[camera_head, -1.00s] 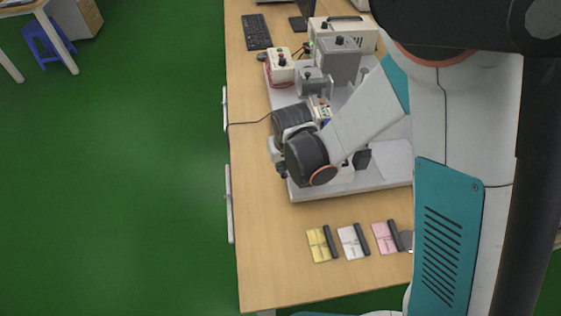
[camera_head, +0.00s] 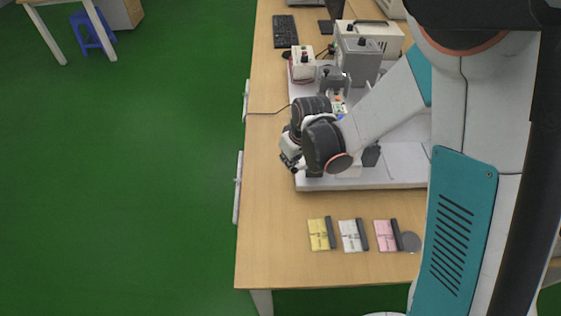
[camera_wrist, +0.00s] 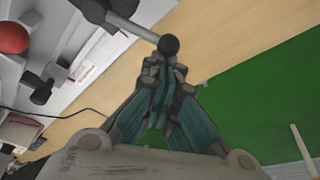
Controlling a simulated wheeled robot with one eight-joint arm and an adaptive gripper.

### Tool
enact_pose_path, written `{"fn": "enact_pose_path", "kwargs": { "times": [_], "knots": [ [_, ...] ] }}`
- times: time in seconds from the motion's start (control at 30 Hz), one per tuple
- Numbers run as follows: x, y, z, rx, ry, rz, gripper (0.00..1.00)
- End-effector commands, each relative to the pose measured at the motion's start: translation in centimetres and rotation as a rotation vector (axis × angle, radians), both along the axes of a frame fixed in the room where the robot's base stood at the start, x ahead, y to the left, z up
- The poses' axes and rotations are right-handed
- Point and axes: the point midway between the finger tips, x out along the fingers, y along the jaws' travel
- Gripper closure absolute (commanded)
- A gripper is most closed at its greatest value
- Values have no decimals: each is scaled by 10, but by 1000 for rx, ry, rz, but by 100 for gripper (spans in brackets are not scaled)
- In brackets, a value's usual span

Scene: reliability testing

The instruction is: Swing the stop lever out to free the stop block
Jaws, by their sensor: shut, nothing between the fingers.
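A grey metal lever (camera_wrist: 128,22) with a black ball knob (camera_wrist: 168,45) reaches in from the top left of the wrist view; it looks like the stop lever. My gripper (camera_wrist: 163,68) is shut and empty, with its fingertips right by the knob. I cannot tell whether they touch it. In the head view my wrist is over the left edge of the pale fixture plate (camera_head: 400,179), and my arm hides the lever. I cannot pick out the stop block for certain.
A red ball (camera_wrist: 12,38) and a black knob (camera_wrist: 40,95) stand on the fixture at the left of the wrist view. Grey box units (camera_head: 358,62) stand behind my arm. Yellow, white and pink pads (camera_head: 318,235) lie in front. The left table strip is mostly clear.

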Motion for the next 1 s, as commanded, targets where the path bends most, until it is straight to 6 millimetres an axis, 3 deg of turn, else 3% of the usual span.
{"fn": "enact_pose_path", "kwargs": {
  "times": [0.6, 1.0],
  "knots": [
    [-41, -22, -1, 0, 0, 574, 100],
    [-57, -39, -1, 0, 0, 875, 100]
  ]
}}
